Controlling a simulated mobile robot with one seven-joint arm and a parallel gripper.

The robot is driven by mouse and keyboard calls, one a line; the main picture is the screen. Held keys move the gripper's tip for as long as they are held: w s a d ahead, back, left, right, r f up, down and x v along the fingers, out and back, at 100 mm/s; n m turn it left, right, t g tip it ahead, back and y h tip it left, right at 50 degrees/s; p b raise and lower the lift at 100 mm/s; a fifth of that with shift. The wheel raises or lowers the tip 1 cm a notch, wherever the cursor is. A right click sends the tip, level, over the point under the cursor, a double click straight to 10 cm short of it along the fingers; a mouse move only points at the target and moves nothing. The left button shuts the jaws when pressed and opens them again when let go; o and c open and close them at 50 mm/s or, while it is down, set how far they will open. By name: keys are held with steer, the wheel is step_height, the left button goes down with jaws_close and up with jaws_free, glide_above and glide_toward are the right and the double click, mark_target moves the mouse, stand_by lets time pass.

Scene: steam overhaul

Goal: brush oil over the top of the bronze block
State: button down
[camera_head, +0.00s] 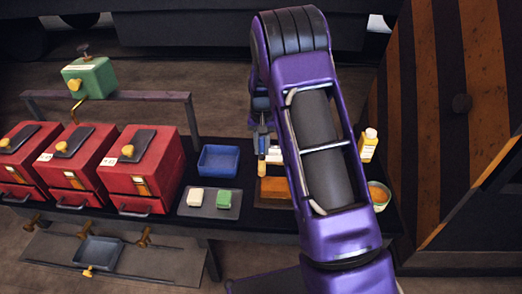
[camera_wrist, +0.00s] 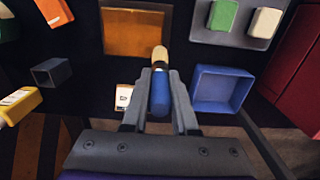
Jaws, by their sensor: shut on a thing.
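The bronze block (camera_head: 271,187) is a flat orange-brown slab on the dark bench, partly hidden by my arm in the head view. In the wrist view its top (camera_wrist: 133,31) shows plainly. My gripper (camera_wrist: 159,85) is shut on the blue handle of a brush (camera_wrist: 160,92); the brush's pale tip points away from the jaws. In the wrist view the tip overlaps the block's near right corner; I cannot tell whether it touches. In the head view my gripper (camera_head: 262,138) is just behind the block. A bowl with orange contents (camera_head: 380,196) stands right of my arm.
A blue tray (camera_head: 219,160) stands left of the gripper. A grey plate (camera_head: 208,211) carries a pale block and a green block. Red boxes (camera_head: 145,180) line the left. A dark box (camera_wrist: 50,72) shows in the wrist view.

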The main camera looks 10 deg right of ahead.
mark_target(262, 138)
steer(key=shift+r+p, duration=0.45)
steer(key=shift+r, duration=1.7)
